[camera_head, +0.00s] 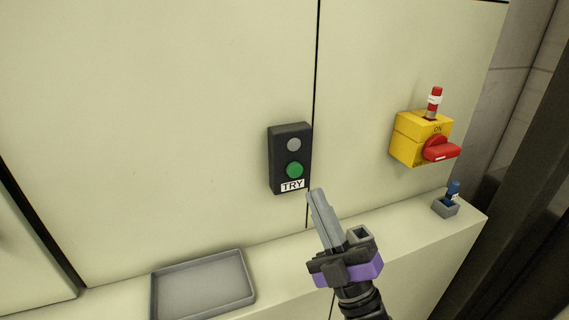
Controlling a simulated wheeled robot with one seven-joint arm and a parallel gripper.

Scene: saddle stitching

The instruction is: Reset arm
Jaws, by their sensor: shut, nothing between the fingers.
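My gripper (313,194) shows in the head view at the lower middle, with its grey fingers together and empty. The fingers point up and slightly left from a dark and purple mount. The fingertips appear just below and right of a black control box (274,158) on the pale wall panel. The box has a grey button (294,145) above a green button (295,170) and a white "TRY" label (292,185). Whether the fingertips touch the box or panel cannot be told.
A yellow switch box (408,148) with a red rotary handle (440,150) and a red-and-white piece on top is at right. A ledge holds a shallow grey tray (203,309) at left and a small grey holder (445,208) with a blue item (453,189) at right.

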